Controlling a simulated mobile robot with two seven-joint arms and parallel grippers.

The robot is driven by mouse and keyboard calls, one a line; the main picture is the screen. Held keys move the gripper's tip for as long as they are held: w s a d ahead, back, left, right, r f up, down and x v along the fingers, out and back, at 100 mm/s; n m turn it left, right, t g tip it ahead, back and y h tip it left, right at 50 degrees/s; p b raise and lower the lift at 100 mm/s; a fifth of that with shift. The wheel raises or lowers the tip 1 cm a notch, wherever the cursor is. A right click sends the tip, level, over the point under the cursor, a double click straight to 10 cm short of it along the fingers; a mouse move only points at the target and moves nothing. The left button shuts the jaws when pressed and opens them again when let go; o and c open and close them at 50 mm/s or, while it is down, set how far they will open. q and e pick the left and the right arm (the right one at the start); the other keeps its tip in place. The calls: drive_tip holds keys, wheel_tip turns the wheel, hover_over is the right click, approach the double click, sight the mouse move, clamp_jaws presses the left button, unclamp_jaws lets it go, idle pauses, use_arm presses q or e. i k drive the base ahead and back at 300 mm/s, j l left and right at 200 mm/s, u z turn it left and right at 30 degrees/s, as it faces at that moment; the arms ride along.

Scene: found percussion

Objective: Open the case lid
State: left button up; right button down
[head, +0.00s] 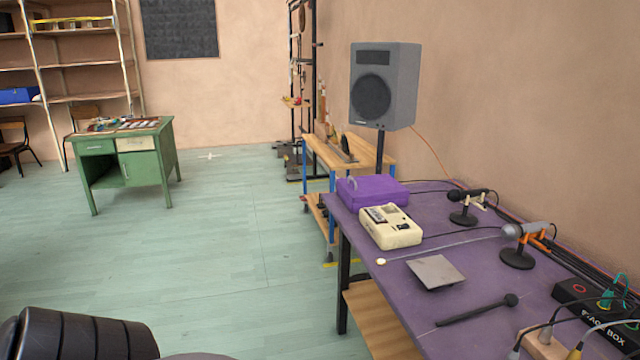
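A purple case (372,191) sits at the far left corner of the purple table (455,235) in the head view. Its lid looks shut, lying flat on top, though the case is small at this distance. A cream-coloured device (390,228) stands close in front of it and hides part of its near side. Neither of my grippers shows in the head view, so I cannot see whether they are open or shut.
Two microphones on stands (466,207) (518,250), a grey plate (435,272), a black mallet (478,311) and a black box (594,312) with cables share the table. A speaker (384,86) stands behind. Open floor (225,255) lies left of the table.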

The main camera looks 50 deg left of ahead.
sight(357, 189)
drive_tip(key=u, duration=1.35)
drive_tip(key=i+j+z, duration=0.15)
drive_tip(key=z, duration=0.25)
drive_tip(key=i+j+z, duration=0.1)
drive_tip(key=z, duration=0.3)
drive_tip(key=i+j+z, duration=0.15)
drive_tip(key=j, duration=0.25)
drive_tip(key=j+z, duration=0.2)
drive_tip(key=j, duration=0.25)
drive_tip(key=i+j, duration=0.15)
drive_tip(key=j, duration=0.4)
drive_tip(key=i+j+z, duration=0.15)
drive_tip(key=j, duration=1)
drive_tip(key=i+j+z, duration=0.15)
drive_tip(key=j, duration=0.4)
